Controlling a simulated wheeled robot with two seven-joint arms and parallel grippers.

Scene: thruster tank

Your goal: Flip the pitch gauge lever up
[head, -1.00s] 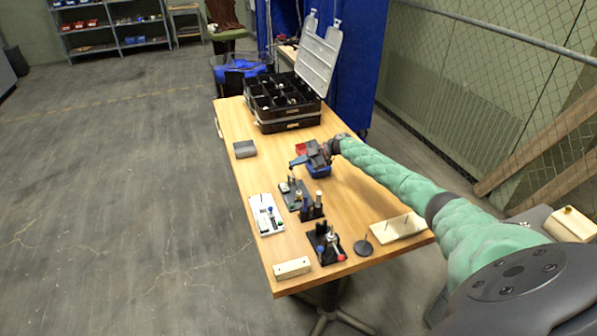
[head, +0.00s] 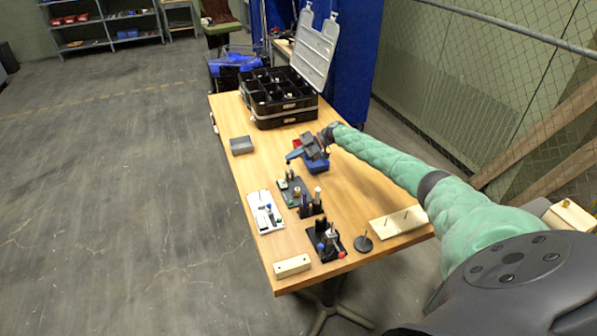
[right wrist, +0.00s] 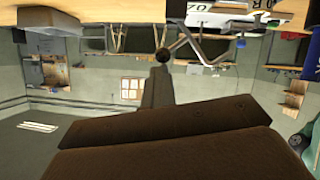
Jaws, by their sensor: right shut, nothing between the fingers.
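My right gripper (head: 293,158) is shut and empty, above the far part of the wooden table, just past a dark plate with small fixtures (head: 291,190). In the right wrist view, upside down, a dark ball-ended piece (right wrist: 163,55) shows by the fingertip, beside a bent grey metal piece (right wrist: 190,45) and a white plate with partly cut-off lettering (right wrist: 200,7). I cannot tell whether any of these is the pitch gauge lever, nor its position. A white plate with small parts (head: 258,221) lies left of the dark plate. My left gripper is not in view.
A black compartment case (head: 285,122) with raised lid stands behind. A black base with a red knob (head: 326,254), a pegged wooden board (head: 385,230) and a wood block (head: 292,266) lie nearer. The right table side is largely clear.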

